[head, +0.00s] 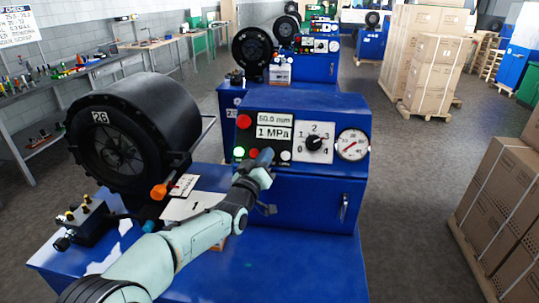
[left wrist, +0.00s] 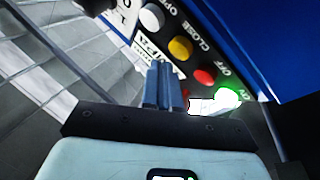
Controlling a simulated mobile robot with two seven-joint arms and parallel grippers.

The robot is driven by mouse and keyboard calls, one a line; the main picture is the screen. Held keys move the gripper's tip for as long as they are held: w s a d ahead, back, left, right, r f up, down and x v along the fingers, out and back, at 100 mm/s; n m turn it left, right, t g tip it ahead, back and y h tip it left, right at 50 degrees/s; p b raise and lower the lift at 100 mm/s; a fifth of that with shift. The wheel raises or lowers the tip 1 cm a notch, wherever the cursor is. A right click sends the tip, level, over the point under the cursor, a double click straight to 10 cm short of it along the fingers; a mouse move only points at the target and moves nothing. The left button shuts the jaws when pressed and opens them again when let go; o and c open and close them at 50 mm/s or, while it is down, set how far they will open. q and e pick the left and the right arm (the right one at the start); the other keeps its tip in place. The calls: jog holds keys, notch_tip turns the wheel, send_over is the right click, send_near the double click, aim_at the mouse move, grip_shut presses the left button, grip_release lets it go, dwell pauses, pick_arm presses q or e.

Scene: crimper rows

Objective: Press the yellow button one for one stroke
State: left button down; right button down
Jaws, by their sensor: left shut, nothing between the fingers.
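The blue crimper's control panel (head: 302,140) faces me in the head view. In the left wrist view its button row shows a white button (left wrist: 152,16) by OPEN, the yellow button (left wrist: 180,47) by CLOSE, a red button (left wrist: 204,77) by OFF and a lit green button (left wrist: 228,97) by ON. My left gripper (head: 264,157) is shut and empty, its fingertips (left wrist: 160,66) close to the yellow button. Whether they touch it I cannot tell. In the head view the gripper hides the yellow button. My right gripper is out of view.
A dial (head: 314,143) and a pressure gauge (head: 352,145) sit right of the buttons. The black crimping head (head: 125,140), marked 26, stands left. A black control box (head: 84,222) is at the front left. Cartons (head: 500,205) stand right, across open floor.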

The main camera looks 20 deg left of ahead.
pick_arm(q)
jog(key=shift+w+f, duration=0.1)
jog(key=shift+f, duration=0.05)
dwell(0.4)
jog(key=shift+w+f+b, duration=0.1)
jog(key=shift+w+b, duration=0.15)
jog(key=shift+b, duration=0.1)
jog(key=shift+w+a+f, duration=0.2)
jog(key=shift+w+f, duration=0.05)
jog(key=shift+w, duration=0.15)
dwell(0.7)
jog(key=shift+s+d+b, duration=0.1)
jog(key=shift+s+b, duration=0.1)
jog(key=shift+b, duration=0.1)
jog(key=shift+s+d+r+b, duration=0.15)
jog(key=shift+s+r+b, duration=0.2)
jog(key=shift+s+r, duration=0.15)
